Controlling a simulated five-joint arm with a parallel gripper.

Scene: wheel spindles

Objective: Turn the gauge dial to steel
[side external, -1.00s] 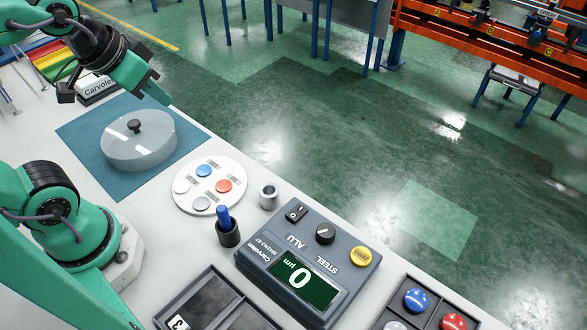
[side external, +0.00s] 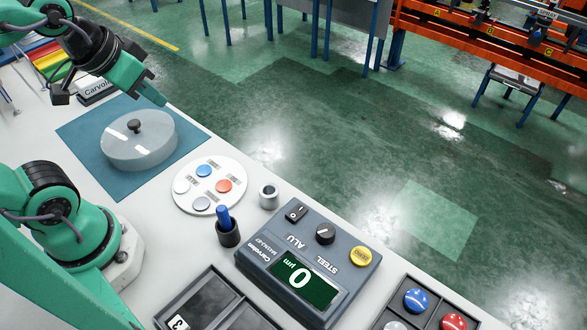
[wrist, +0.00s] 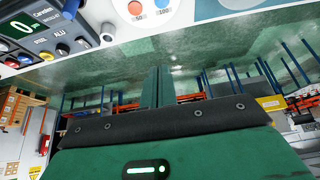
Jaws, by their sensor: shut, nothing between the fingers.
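The gauge (side external: 310,262) is a dark grey box with a green display reading 0 µm, on the white table in the side view. Its black dial (side external: 325,233) stands beside the ALU and STEEL labels; its white mark is too small to tell which one it points at. In the wrist view the gauge (wrist: 36,36) is at the upper left, with the dial (wrist: 62,50) visible. My gripper (side external: 160,98) is at the upper left of the side view, well away from the gauge, above the blue mat's far edge. Its fingers (wrist: 157,88) are together and empty.
A clear domed lid (side external: 138,145) sits on the blue mat (side external: 75,135). A round plate (side external: 235,170) with coloured discs, a metal ring (side external: 268,195) and a black cup (side external: 228,235) with a blue pen lie between mat and gauge. Dark trays (side external: 210,295) flank the gauge.

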